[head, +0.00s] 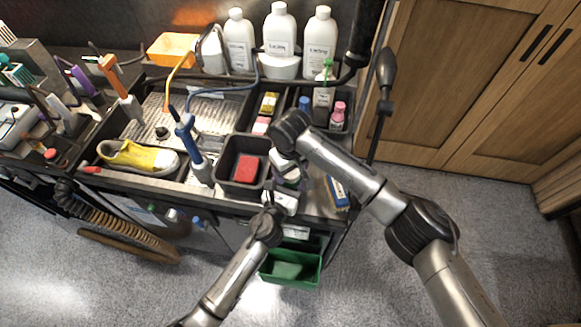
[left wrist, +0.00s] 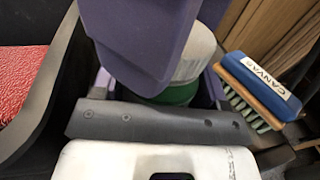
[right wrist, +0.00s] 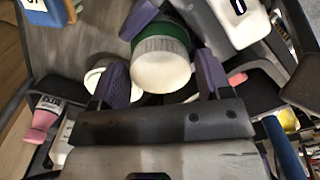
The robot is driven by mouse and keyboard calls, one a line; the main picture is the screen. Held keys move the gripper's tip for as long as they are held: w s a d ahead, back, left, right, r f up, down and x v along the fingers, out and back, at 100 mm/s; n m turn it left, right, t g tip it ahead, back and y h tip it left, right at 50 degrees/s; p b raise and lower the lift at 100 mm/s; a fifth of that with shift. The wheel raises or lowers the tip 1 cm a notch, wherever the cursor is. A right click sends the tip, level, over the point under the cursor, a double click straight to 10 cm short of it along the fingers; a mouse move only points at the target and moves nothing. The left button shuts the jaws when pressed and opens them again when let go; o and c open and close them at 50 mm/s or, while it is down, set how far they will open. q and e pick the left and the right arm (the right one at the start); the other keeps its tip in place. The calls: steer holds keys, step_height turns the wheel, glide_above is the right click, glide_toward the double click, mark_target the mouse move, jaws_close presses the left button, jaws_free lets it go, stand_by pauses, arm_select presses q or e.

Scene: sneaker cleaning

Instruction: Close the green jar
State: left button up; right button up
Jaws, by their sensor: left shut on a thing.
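The green jar (right wrist: 178,35) shows in the right wrist view with a white ribbed lid (right wrist: 162,66) at its end. My left gripper (head: 289,187) is shut on the jar; the contact is partly hidden. My right gripper (right wrist: 162,80) is open, its purple fingers on either side of the lid. I cannot tell whether they touch it or how tightly it sits on the jar. In the head view both grippers meet at the cart's front edge, largely hiding the jar.
A black bin with a red block (head: 246,169) stands just left of the grippers. A blue canvas brush (head: 337,192) lies to the right. A yellow sneaker (head: 138,157) lies further left. White bottles (head: 279,30) line the back. A green bin (head: 291,268) hangs below the front edge.

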steer(key=c, duration=0.8)
steer(key=o, duration=1.1)
step_height(320, 180, up, 12)
steer(key=shift+r, duration=0.1)
arm_select(q)
steer(key=o, duration=1.8)
